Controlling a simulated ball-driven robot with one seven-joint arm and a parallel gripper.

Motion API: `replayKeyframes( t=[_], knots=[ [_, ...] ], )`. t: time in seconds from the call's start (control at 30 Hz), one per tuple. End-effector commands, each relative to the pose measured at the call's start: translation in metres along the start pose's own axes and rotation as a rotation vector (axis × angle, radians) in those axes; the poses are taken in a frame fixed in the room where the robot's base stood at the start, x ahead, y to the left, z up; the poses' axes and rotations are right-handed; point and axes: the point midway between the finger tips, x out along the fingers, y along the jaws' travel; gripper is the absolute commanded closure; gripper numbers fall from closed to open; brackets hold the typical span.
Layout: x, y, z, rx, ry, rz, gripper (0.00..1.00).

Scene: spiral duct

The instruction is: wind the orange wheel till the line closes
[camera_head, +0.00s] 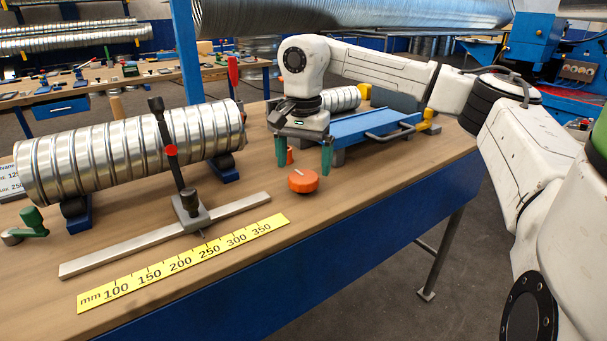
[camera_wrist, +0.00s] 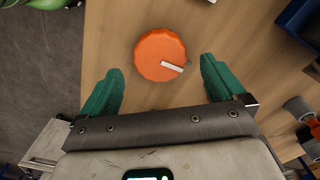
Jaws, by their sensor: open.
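The orange wheel (camera_head: 303,180) is a low scalloped knob on the wooden bench, near its front edge. In the wrist view the wheel (camera_wrist: 155,50) carries a short white line (camera_wrist: 172,67) on its top, running from near the middle towards its right rim. A tiny dark mark shows beside the rim there; I cannot tell what it is. My gripper (camera_head: 304,157) is open, its green fingers pointing down above and slightly behind the wheel. In the wrist view my gripper (camera_wrist: 160,68) has a finger on each side of the wheel, with visible gaps.
A ribbed metal duct (camera_head: 110,150) lies on blue cradles at the left. A grey slide with an upright post (camera_head: 165,145) and a yellow millimetre scale (camera_head: 185,262) lie in front. A blue tray (camera_head: 370,127) stands behind, right of my gripper. A small orange cone (camera_head: 289,155) is close behind.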

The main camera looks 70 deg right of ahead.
Motion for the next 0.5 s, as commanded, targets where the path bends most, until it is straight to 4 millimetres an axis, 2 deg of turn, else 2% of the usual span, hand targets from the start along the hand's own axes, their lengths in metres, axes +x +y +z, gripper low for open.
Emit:
replayKeyframes(
  t=[0.1, 0.2, 0.5],
  knots=[
    [0.018, 0.000, 0.001, 0.000, -0.002, 0.000, 0.04],
    [0.027, 0.000, 0.000, 0.000, -0.001, 0.000, 0.04],
    [0.034, 0.000, 0.001, 0.000, 0.000, -0.001, 0.04]
  ],
)
